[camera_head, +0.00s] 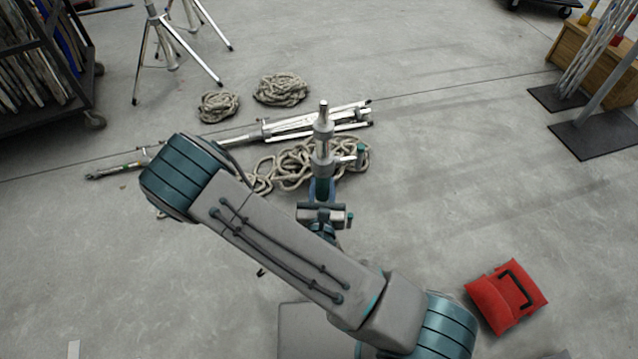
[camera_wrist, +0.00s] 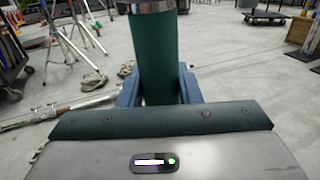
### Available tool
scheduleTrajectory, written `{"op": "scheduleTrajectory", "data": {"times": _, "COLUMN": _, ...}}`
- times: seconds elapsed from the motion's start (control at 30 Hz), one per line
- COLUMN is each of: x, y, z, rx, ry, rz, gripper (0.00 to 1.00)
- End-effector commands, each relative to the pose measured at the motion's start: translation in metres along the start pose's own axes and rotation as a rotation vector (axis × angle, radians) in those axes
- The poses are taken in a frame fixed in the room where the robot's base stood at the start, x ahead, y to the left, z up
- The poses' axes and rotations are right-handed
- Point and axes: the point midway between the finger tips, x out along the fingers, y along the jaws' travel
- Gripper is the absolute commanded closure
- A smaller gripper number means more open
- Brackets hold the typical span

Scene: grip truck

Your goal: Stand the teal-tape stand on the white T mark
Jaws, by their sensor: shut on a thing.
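The teal-tape stand (camera_head: 322,140) is upright in the head view, its silver column rising above my gripper, with a teal knob on its right side. My gripper (camera_head: 320,190) is shut on the column at the teal tape. In the wrist view the teal-wrapped tube (camera_wrist: 158,62) stands between the blue fingers of my gripper (camera_wrist: 158,92). My arm hides most of the stand's lower part, so I cannot tell if its feet touch the floor.
Another stand (camera_head: 290,125) lies on the floor behind, with coiled ropes (camera_head: 282,90) around it. Upright tripods (camera_head: 165,50) and a dark rack (camera_head: 45,70) are at upper left. A red sandbag (camera_head: 507,297) lies at lower right. Floor at left front is clear.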

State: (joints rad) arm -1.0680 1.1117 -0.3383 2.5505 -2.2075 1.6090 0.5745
Motion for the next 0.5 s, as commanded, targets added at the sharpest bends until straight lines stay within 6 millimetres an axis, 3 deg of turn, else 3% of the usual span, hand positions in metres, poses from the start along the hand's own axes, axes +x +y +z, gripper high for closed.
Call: {"op": "scheduleTrajectory", "data": {"times": 0.5, "x": 0.0, "y": -0.002, "z": 0.033, "rx": 0.0, "ry": -0.008, "rz": -0.001, "gripper": 1.0}}
